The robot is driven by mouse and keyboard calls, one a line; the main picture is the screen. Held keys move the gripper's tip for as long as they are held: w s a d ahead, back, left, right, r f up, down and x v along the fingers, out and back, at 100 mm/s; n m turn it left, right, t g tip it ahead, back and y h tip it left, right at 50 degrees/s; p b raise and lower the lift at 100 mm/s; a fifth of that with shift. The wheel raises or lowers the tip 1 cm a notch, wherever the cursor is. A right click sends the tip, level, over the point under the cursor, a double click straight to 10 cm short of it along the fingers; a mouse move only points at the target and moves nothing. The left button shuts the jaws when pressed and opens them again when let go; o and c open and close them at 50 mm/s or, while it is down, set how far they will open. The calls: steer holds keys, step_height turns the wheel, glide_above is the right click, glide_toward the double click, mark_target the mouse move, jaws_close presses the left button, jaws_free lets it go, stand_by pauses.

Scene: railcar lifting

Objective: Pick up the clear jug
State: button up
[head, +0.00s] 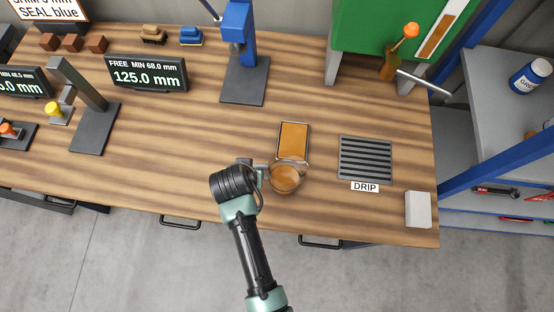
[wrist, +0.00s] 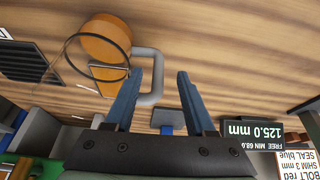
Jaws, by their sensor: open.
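The clear jug (head: 285,179) stands on the wooden table, near the front edge. It is see-through with an amber-brown inside, and its grey handle points left toward my gripper (head: 257,170). In the wrist view the jug (wrist: 104,40) is at upper left, and its handle (wrist: 152,78) reaches into the gap between the fingertips. My gripper (wrist: 159,74) is open, with one blue finger on each side of the handle's outer bar. I cannot tell whether either finger touches it.
An amber square tray (head: 293,140) is just behind the jug. A dark slatted drip rack (head: 366,158) and a white block (head: 418,209) are to the right. A blue press stand (head: 240,60) and a green cabinet (head: 360,30) stand behind.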

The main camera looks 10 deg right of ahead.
steer(key=shift+b+x, duration=2.55)
steer(key=shift+b, duration=0.35)
steer(key=shift+d, duration=0.1)
steer(key=shift+s, duration=0.1)
jaws_close()
